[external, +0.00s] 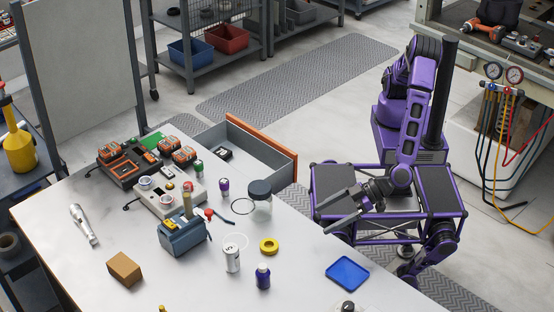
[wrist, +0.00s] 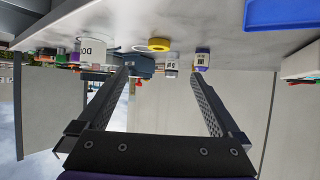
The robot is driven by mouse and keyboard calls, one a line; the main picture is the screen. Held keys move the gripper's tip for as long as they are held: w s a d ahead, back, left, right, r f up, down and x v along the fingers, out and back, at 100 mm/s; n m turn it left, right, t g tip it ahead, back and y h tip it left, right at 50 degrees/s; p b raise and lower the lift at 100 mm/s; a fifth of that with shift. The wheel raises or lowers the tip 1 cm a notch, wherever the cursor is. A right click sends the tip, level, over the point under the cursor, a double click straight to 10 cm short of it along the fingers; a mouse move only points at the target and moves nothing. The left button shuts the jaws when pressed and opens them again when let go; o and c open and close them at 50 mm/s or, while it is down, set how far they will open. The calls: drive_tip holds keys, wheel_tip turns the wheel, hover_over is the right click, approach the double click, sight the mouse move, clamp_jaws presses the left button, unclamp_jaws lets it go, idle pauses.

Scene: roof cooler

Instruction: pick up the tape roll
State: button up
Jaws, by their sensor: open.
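The yellow tape roll (external: 269,246) lies flat on the grey workbench (external: 190,285), near its front edge, right of a white can. In the wrist view the tape roll (wrist: 159,44) shows beyond the fingertips, roughly midway between them; that picture looks upside down. My gripper (external: 322,220) is open and empty at the bench's right edge, to the right of the tape roll and apart from it. In the wrist view both fingers of my gripper (wrist: 161,72) are spread wide with nothing between them.
Close to the tape roll stand a white can (external: 232,257), a dark blue bottle (external: 263,276) and a dark-lidded jar (external: 260,196). A blue tray (external: 347,273) lies at the right. A drawer (external: 247,150) stands open behind. The bench between tape roll and tray looks clear.

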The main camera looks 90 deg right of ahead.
sight(271, 244)
drive_tip(key=b+x, duration=0.1)
drive_tip(key=x, duration=1.5)
drive_tip(key=shift+w+r+b, duration=0.15)
drive_tip(key=shift+w+b, duration=0.15)
drive_tip(key=shift+b, duration=0.05)
drive_tip(key=c, duration=1.4)
